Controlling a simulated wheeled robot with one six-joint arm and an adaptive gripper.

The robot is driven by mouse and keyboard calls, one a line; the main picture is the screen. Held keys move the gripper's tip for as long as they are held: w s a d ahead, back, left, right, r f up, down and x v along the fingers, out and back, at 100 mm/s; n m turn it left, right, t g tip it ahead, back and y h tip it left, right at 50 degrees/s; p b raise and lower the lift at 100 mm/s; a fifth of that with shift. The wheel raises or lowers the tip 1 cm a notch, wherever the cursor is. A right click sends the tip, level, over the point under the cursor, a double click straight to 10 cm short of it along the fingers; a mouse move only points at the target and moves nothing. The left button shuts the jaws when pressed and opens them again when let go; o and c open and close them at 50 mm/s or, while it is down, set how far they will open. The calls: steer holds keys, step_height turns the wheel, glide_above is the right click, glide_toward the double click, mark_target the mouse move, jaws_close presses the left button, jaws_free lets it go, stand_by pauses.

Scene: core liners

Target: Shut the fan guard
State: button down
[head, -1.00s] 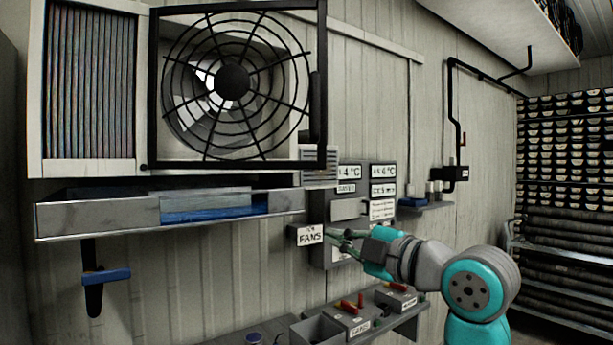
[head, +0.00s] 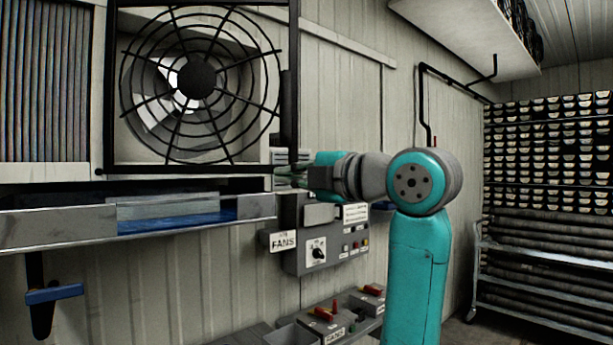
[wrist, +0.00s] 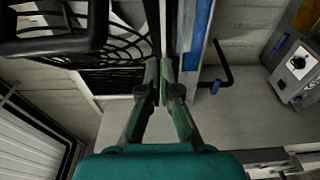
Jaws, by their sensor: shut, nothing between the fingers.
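The fan guard (head: 293,85) is a square black frame with round black wires, in front of the white-bladed fan (head: 150,105) at the upper left of the head view. It seems to stand out from the white housing; the size of the gap is unclear. A dark upright handle-like piece sits on its right side. Black wires of the guard (wrist: 120,46) show left of my fingers in the wrist view. My gripper (head: 278,176) is shut and empty by the guard's lower right corner; I cannot tell if it touches. The fingertips (wrist: 164,72) are together in the wrist view.
A metal shelf (head: 60,227) runs below the fan. A grey control box (head: 318,255) with a FANS sign (head: 283,241) is on the wall under my gripper. A lower shelf holds switch boxes (head: 325,330). A core rack (head: 550,200) stands at the right.

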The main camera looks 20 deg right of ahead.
steer(key=w, duration=0.6)
steer(key=shift+w+a, duration=0.15)
steer(key=shift+w, duration=0.25)
